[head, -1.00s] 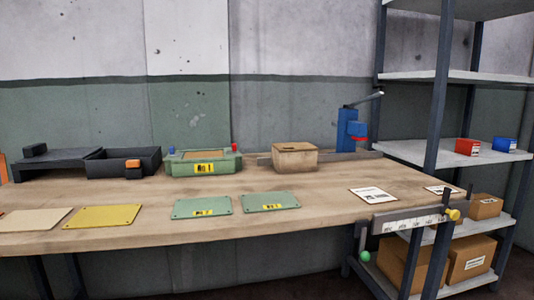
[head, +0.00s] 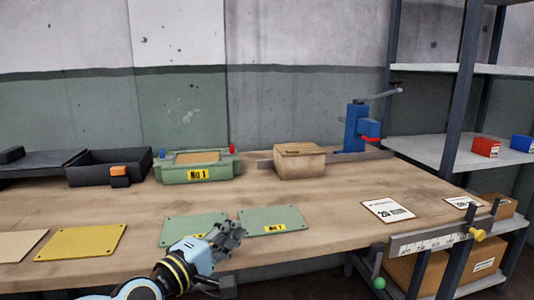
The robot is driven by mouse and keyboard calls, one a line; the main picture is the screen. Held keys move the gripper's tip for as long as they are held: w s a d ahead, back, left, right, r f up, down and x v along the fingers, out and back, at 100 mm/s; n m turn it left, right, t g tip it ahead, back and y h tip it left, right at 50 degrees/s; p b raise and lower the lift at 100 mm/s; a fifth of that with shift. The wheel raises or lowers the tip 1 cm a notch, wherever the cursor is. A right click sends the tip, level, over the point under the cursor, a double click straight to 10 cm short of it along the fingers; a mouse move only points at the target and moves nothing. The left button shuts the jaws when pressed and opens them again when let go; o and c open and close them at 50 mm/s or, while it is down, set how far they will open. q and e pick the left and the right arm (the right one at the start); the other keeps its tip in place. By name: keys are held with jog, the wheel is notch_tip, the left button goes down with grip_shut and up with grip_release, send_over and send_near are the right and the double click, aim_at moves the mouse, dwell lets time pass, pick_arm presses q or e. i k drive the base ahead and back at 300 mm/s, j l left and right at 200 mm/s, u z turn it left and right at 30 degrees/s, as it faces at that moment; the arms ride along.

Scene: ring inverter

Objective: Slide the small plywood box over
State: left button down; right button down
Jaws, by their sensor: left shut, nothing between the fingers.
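The small plywood box (head: 299,161) stands on the workbench (head: 320,205) toward the back, right of the green fixture labelled "No 1". A thin grey metal strip runs behind it along the bench. My left gripper (head: 232,233) is at the front of the bench, over the edge of the green plates. It is shut and empty, well in front of the box and to its left, not touching it. My right gripper is not in view.
The green fixture (head: 197,174) and a black tray (head: 110,168) stand left of the box. A blue press (head: 355,130) stands to its right. Green plates (head: 272,221) and a yellow plate (head: 82,243) lie in front. Bench between box and plates is clear.

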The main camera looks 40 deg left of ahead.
aim_at(312, 166)
jog(key=i+j, duration=0.85)
jog(key=j, duration=0.2)
